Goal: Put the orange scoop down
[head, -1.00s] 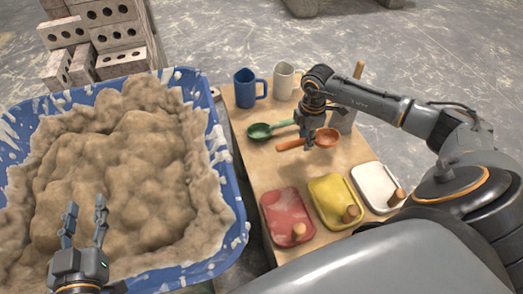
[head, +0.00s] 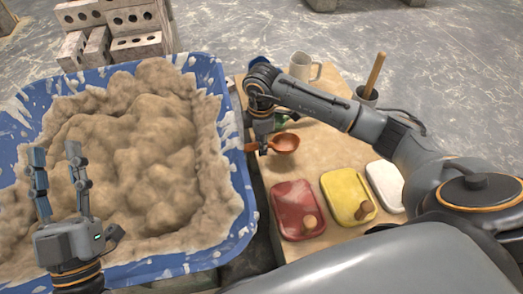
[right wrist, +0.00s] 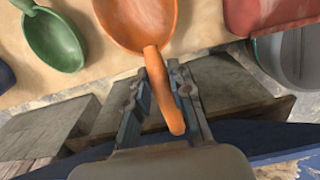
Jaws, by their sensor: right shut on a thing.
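The orange scoop (head: 286,143) is in my right gripper (head: 261,148), over the left edge of the wooden table (head: 325,150) beside the blue tub. In the right wrist view the scoop (right wrist: 140,22) has its bowl pointing away over the table. Its handle lies between the two fingers of my right gripper (right wrist: 158,88). The bowl looks empty. Whether the bowl touches the tabletop I cannot tell. My left gripper (head: 56,158) is open and empty above the mortar (head: 130,150) in the tub.
The blue tub (head: 238,160) stands left of the table. The green scoop (right wrist: 55,40) lies near the orange one. Red (head: 290,190), yellow (head: 340,185) and white (head: 384,182) floats lie in front. The table's middle is bare.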

